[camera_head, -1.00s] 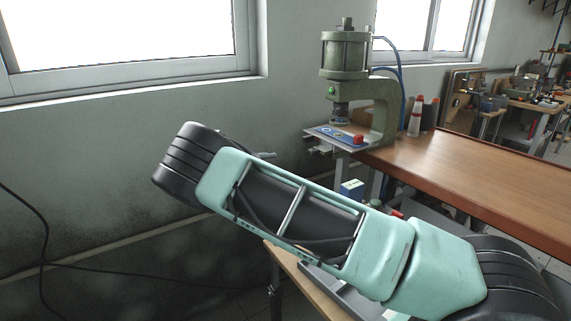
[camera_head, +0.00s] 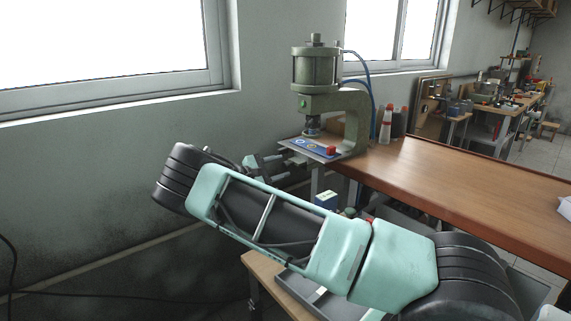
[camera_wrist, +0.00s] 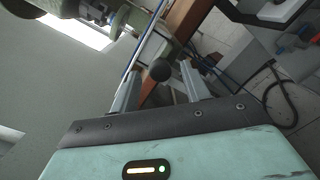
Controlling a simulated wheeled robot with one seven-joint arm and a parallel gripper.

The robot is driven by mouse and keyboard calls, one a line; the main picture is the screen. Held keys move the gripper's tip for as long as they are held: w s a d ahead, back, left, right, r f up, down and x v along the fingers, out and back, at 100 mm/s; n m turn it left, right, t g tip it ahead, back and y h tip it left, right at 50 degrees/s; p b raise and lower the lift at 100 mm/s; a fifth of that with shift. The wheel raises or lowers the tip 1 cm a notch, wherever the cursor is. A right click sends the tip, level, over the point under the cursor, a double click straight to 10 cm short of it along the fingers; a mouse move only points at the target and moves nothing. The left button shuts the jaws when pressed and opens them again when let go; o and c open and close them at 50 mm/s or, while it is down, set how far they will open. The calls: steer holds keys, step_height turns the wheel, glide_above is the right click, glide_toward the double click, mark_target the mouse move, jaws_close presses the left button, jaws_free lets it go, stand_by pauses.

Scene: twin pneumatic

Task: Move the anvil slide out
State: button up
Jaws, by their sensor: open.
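The green pneumatic press (camera_head: 316,72) stands at the far left end of the wooden bench. A plate with a blue panel and a red button (camera_head: 310,147) sticks out at its front. The anvil slide is hard to make out; a dark round knob (camera_wrist: 160,70), probably its handle, shows in the wrist view. My gripper (camera_wrist: 159,80) is open, its two fingers on either side of the knob in the picture; contact cannot be told. In the head view my gripper (camera_head: 272,163) is left of the plate, partly hidden by my arm.
The wooden bench top (camera_head: 430,180) is mostly clear. Bottles (camera_head: 387,125) stand beside the press. A small blue and white box (camera_head: 326,199) and a grey tray (camera_head: 300,292) lie lower down, partly behind my arm. The wall is close on the left.

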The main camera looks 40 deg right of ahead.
mark_target(284, 166)
steer(key=shift+s+d, duration=0.2)
steer(key=shift+d, duration=1.3)
steer(key=shift+c, duration=0.3)
jaws_close()
steer(key=a+b, duration=0.1)
steer(key=a, duration=1.1)
steer(key=shift+w+a, duration=0.35)
steer(key=shift+f, duration=0.1)
steer(key=shift+o, duration=0.3)
jaws_free()
steer(key=w+a+b, duration=0.2)
steer(key=a+b, duration=0.1)
steer(key=a, duration=1.4)
steer(key=shift+w+a, duration=0.15)
steer(key=shift+w, duration=0.05)
